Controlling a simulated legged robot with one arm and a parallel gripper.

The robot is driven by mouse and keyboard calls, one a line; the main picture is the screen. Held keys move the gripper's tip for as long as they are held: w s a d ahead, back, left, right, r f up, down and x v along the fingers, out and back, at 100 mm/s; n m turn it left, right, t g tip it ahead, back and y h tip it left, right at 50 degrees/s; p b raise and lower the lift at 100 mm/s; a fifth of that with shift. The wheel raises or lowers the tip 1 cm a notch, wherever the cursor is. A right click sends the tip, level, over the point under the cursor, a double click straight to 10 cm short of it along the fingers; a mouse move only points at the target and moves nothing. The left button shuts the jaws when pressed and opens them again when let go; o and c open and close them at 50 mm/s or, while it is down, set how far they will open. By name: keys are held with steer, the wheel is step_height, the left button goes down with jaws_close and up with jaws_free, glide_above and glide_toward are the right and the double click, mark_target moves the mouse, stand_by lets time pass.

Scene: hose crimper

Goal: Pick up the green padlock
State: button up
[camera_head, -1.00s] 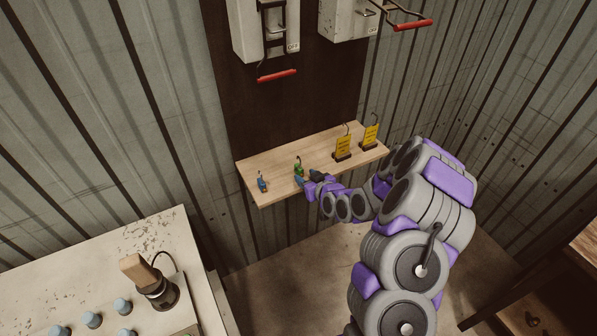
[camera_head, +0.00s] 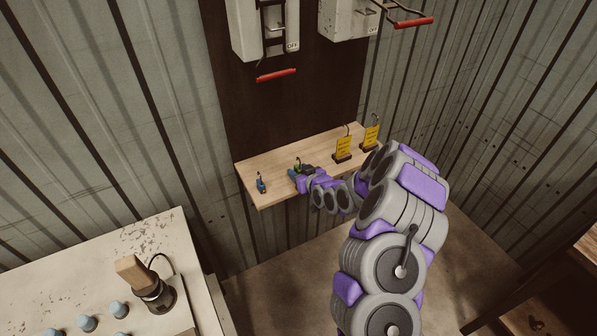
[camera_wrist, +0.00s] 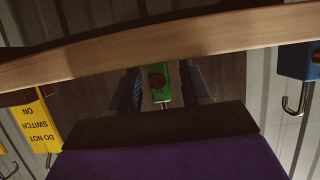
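The green padlock (camera_head: 297,164) stands on the small wooden shelf, mostly hidden behind my gripper in the head view. In the wrist view, the green padlock (camera_wrist: 157,78) appears upside down, between the two fingers. My gripper (camera_head: 302,174) is at the shelf's front, with its fingers reaching around the padlock. In the wrist view my gripper (camera_wrist: 163,88) is open, with a gap showing on each side of the padlock.
A blue padlock (camera_head: 261,183) stands on the shelf (camera_head: 270,197) to the left. Two yellow tags (camera_head: 343,147) (camera_head: 371,136) stand to the right. Switch boxes with red handles (camera_head: 276,75) hang above. A control panel (camera_head: 80,270) is at the lower left.

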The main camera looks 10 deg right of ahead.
mark_target(300, 170)
jaws_close()
stand_by(0.3)
steer(key=shift+r, duration=0.5)
steer(key=r, duration=0.1)
steer(key=r+p, duration=0.1)
steer(key=r, duration=0.1)
steer(key=shift+s, duration=0.3)
steer(key=s+a+r+p, duration=0.1)
steer(key=s+p, duration=0.4)
steer(key=s, duration=0.8)
steer(key=shift+p, duration=0.3)
steer(key=shift+s+p, duration=0.15)
steer(key=shift+p, duration=0.4)
